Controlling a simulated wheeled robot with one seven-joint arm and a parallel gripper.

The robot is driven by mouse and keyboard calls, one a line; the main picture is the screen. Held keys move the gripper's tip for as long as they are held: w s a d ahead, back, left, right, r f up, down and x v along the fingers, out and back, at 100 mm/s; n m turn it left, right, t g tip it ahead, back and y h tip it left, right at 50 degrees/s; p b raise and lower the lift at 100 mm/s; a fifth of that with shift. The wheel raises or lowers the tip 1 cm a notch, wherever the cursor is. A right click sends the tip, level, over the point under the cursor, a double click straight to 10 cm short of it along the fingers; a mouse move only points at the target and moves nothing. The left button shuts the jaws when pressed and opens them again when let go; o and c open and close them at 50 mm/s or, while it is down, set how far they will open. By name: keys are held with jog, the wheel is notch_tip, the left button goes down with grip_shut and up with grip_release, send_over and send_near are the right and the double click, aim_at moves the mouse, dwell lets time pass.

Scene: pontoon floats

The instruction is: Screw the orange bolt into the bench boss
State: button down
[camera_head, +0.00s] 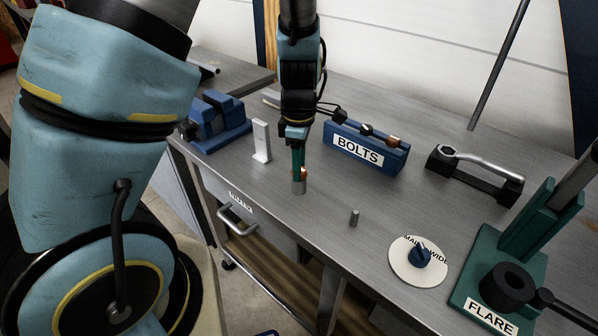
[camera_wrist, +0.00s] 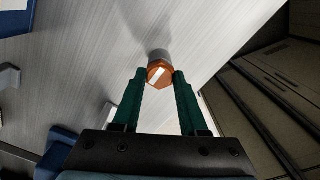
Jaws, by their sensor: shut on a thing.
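The orange bolt (camera_wrist: 160,75) shows its hexagonal head with a white mark in the wrist view. My gripper (camera_wrist: 160,80) has its green fingers on both sides of the bolt head and is shut on it. In the head view my gripper (camera_head: 299,172) points straight down over the bench boss (camera_head: 299,187), a short grey cylinder near the bench's front edge. A little orange of the bolt shows between the fingertips, right at the top of the boss. The bolt's shank is hidden, so I cannot tell how deep it sits. In the wrist view the boss (camera_wrist: 158,54) shows just behind the head.
A blue BOLTS rack (camera_head: 366,148) with several bolts stands behind to the right. A white upright bracket (camera_head: 261,141) and a blue vise (camera_head: 216,122) are left. A small grey pin (camera_head: 354,217), a dial (camera_head: 418,260), a wrench holder (camera_head: 474,175) and a green FLARE tool (camera_head: 510,262) are right.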

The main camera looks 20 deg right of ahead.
jog(key=m+b, duration=0.1)
jog(key=m, duration=0.4)
jog(key=shift+f, duration=0.1)
jog(key=m, duration=0.7)
jog(key=shift+b, duration=0.3)
jog(key=shift+m, duration=1)
jog(key=m, duration=0.5)
jog(key=shift+m, duration=0.3)
jog(key=m+p, duration=0.1)
jog(key=m, duration=0.3)
jog(key=shift+m, duration=0.3)
